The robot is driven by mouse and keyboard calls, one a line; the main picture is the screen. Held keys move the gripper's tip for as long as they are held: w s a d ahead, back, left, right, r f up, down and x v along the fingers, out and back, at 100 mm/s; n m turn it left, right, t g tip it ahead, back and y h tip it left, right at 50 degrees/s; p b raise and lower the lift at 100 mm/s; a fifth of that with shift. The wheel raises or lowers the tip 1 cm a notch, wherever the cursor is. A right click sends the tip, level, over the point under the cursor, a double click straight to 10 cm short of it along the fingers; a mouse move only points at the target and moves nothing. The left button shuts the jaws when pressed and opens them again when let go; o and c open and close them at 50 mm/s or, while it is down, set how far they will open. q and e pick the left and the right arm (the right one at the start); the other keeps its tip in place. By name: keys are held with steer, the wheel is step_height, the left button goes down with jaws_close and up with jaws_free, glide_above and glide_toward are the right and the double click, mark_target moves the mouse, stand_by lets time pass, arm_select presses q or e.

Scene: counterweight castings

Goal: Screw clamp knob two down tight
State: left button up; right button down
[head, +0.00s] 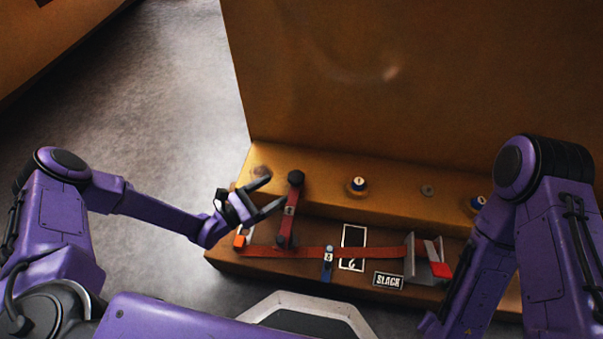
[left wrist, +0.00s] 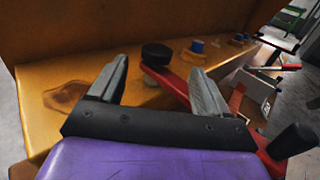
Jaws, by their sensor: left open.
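In the head view my left gripper (head: 273,193) is open and empty, just left of a red lever arm (head: 291,205) with a dark round knob (head: 296,177) at its upper end. In the left wrist view this black knob (left wrist: 158,54) shows beyond and between the open fingers (left wrist: 158,72), apart from them. A second dark knob stands at the lower end of the lever in the left wrist view (left wrist: 291,140). The lever's small number tag is too small to read, so I cannot tell which knob is two. My right gripper is out of view.
Blue-and-white knobs (head: 357,185) and a grey disc (head: 427,190) sit along the ochre ledge. Below lie a red strip (head: 270,252), a blue tag (head: 328,265), a SLACK plate (head: 388,281) and a grey upright bracket (head: 409,256). A tall ochre wall (head: 420,80) rises behind.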

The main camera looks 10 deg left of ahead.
mark_target(299, 174)
arm_select(q)
steer(key=b+x, duration=0.1)
steer(key=x, duration=0.5)
steer(key=b+x, duration=0.1)
steer(key=x, duration=0.2)
steer(key=shift+w+f+b, duration=0.25)
steer(key=shift+f+b, duration=0.05)
steer(key=shift+w+d+r, duration=0.1)
steer(key=shift+w+d, duration=0.3)
steer(key=c, duration=1)
steer(key=shift+o, duration=0.2)
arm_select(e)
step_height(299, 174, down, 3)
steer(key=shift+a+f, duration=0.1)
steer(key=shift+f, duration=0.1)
